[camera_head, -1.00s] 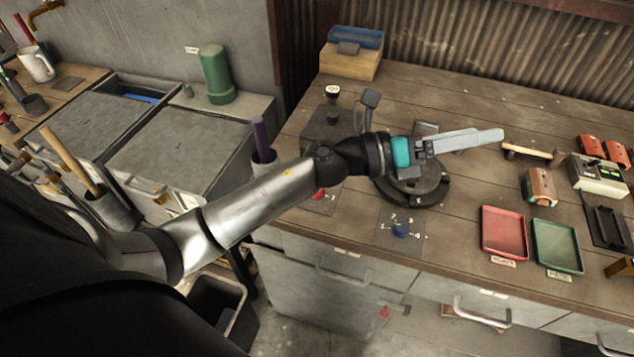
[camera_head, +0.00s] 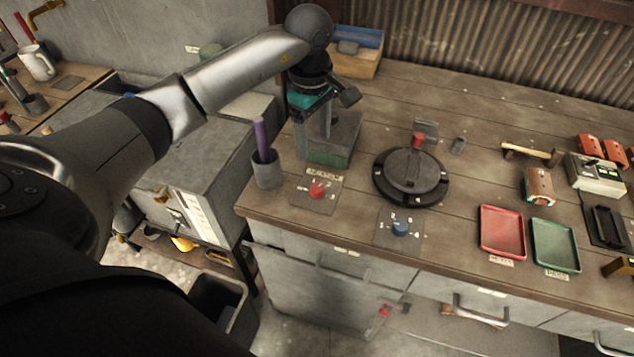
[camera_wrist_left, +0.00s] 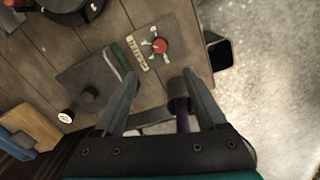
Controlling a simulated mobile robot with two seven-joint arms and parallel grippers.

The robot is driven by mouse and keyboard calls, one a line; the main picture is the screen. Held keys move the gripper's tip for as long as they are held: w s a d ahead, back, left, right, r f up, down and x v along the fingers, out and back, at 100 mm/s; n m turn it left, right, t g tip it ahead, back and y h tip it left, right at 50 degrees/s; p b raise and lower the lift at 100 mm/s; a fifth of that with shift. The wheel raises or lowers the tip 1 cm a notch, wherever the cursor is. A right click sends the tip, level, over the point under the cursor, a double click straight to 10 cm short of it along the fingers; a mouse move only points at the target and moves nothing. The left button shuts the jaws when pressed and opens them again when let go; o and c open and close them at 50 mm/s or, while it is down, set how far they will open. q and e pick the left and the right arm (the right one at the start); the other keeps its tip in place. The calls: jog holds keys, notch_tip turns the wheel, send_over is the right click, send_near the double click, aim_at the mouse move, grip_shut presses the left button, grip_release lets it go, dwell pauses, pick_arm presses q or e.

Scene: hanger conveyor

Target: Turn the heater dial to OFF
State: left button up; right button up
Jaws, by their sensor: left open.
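A red dial (camera_head: 317,189) sits on a dark square plate at the front left of the bench, with a small label behind it. It also shows in the left wrist view (camera_wrist_left: 160,46), ahead of the fingertips. A blue dial (camera_head: 400,228) sits on another plate further right. The print on the labels is too small to read surely. My left gripper (camera_head: 314,136) is open and empty, pointing down behind the red dial, in front of or over a green-and-grey box. In the left wrist view its two fingers (camera_wrist_left: 160,80) are spread apart. My right gripper is not seen.
A grey cup (camera_head: 266,172) with a purple-handled tool stands left of the red dial, close to the left finger. A round black turntable (camera_head: 440,182) with a red knob is to the right. Red (camera_head: 502,253) and green (camera_head: 576,267) trays lie farther right.

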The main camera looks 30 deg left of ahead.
aim_at(317, 187)
pick_arm(q)
jog(key=f, duration=1.5)
jog(key=shift+w+d, duration=0.1)
jog(key=shift+w, duration=0.25)
jog(key=shift+c, duration=0.2)
grip_shut()
